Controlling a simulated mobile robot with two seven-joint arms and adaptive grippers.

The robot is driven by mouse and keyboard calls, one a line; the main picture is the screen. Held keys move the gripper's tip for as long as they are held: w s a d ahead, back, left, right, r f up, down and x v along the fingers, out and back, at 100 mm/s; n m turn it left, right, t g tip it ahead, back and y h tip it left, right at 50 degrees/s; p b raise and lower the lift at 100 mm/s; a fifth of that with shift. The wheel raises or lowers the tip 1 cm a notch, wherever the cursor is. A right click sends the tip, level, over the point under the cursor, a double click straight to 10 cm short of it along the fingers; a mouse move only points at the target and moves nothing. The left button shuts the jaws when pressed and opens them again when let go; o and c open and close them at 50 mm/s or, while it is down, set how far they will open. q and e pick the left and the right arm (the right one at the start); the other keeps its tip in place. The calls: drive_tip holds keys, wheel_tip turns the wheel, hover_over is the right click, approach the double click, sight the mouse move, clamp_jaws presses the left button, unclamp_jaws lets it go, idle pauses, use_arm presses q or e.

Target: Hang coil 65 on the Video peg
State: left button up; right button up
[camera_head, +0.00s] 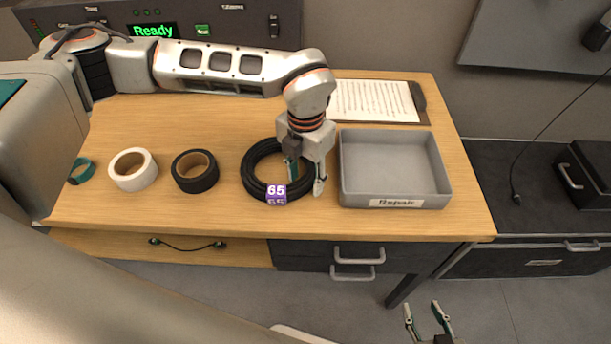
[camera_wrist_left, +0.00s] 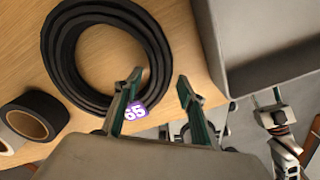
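Coil 65 (camera_head: 249,183) is a black ring of cable lying flat on the wooden table, with a purple "65" tag (camera_head: 276,194) on its front side. In the left wrist view the coil (camera_wrist_left: 62,75) fills the upper left, its tag (camera_wrist_left: 135,111) partly behind a finger. My left gripper (camera_head: 305,180) is open and points down at the coil's right side, one finger over the ring, the other right of it. Whether it touches the coil I cannot tell. My right gripper (camera_head: 427,318) is open and empty, low in front of the table. No Video peg is visible.
A grey "Repair" tray (camera_head: 395,133) stands close right of the left gripper. Black tape (camera_head: 182,185), white tape (camera_head: 146,181) and a green ring (camera_head: 81,172) lie left of the coil. A clipboard (camera_head: 375,100) lies behind the tray. A rack panel (camera_head: 240,28) stands at the back.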

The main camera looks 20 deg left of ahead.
use_arm(q)
drive_tip(key=shift+f, duration=0.3)
wheel_tip(320, 180, up, 8)
drive_tip(key=shift+d+r, duration=0.1)
